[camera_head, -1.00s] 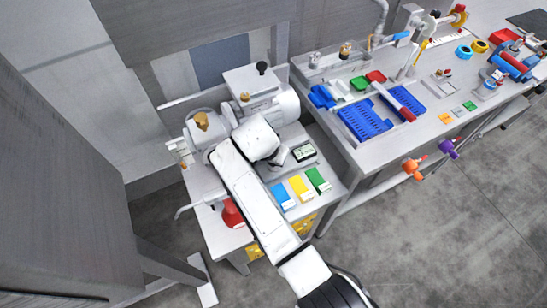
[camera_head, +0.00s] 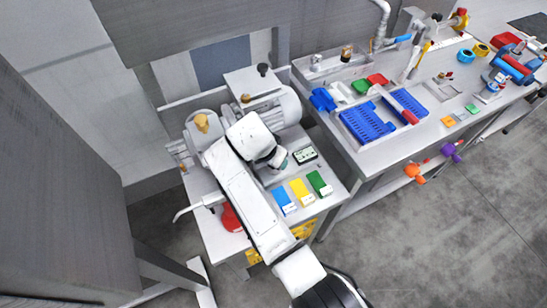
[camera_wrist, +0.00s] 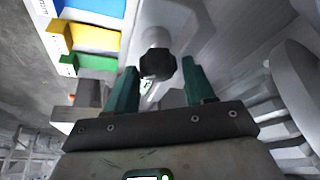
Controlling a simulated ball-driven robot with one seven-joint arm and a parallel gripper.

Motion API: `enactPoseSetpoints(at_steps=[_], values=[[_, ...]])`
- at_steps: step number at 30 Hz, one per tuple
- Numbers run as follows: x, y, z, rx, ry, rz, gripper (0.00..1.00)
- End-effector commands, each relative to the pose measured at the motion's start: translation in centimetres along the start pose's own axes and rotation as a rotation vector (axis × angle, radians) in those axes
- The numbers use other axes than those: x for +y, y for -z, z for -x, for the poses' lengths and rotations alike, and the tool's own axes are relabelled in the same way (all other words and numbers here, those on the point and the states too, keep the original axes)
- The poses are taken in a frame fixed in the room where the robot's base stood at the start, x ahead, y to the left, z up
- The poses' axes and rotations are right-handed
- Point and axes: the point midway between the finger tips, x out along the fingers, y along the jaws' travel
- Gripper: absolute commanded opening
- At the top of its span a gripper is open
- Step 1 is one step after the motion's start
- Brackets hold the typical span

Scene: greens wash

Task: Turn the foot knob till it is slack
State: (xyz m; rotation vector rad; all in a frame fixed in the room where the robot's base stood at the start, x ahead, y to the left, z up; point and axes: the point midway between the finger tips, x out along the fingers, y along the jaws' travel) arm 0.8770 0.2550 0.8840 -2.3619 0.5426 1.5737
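A black lobed knob (camera_wrist: 158,65) sits on the end of a pale round shaft or post in the wrist view. I take it to be the foot knob; in the head view my arm hides it. My gripper (camera_wrist: 162,75) is open, with one green finger left of the knob and one right of it. In the head view my gripper (camera_head: 281,162) points down at the machine's base, mostly covered by my own wrist.
The grey motor machine (camera_head: 282,106) stands close behind my wrist. A small display box (camera_head: 305,155) and blue, yellow and green blocks (camera_head: 301,192) lie to the right. A red object (camera_head: 231,218) is left of my arm. A workbench with blue trays (camera_head: 366,122) stands at right.

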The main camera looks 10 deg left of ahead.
Motion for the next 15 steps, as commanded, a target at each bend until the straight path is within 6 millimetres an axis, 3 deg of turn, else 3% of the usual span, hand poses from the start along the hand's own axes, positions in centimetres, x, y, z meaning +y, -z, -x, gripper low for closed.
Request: enactPoseSetpoints(at_steps=[4, 15], values=[[0.05, -0.06, -0.06, -0.001, -0.001, 0.001, 0.68], [-0.01, -0.11, 0.78, -0.001, -0.001, 0.002, 0.68]])
